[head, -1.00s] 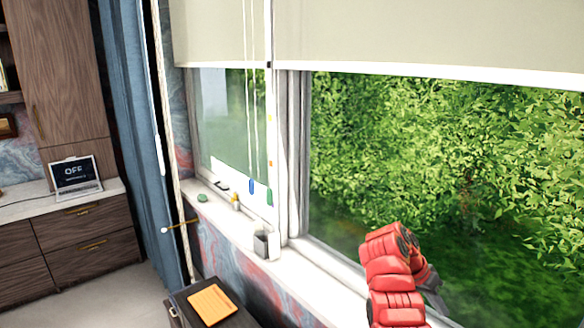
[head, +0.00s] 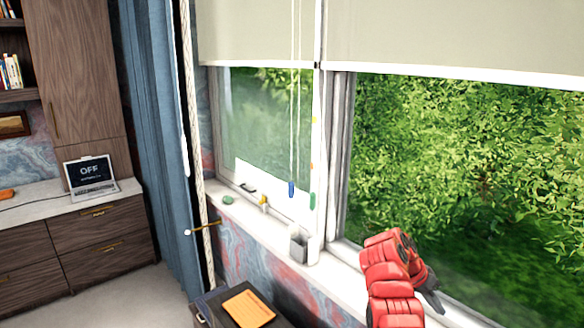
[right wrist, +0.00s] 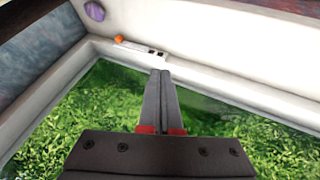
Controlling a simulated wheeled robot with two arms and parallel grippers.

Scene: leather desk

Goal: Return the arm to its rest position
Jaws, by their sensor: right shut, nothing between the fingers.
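My right arm (head: 388,275) is red and rises at the lower right of the head view, in front of the window and sill. My right gripper (head: 434,302) shows only partly there, dark and pointing down to the right. In the right wrist view the gripper (right wrist: 161,72) has its two dark fingers together, with nothing between them. Behind the fingertips are a white window frame and greenery. My left gripper is in neither view.
An orange notebook (head: 248,309) lies on a dark cabinet below. A laptop (head: 90,178) stands on the left counter. In the wrist view, a purple object (right wrist: 95,11) and an orange one (right wrist: 119,39) show near the frame.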

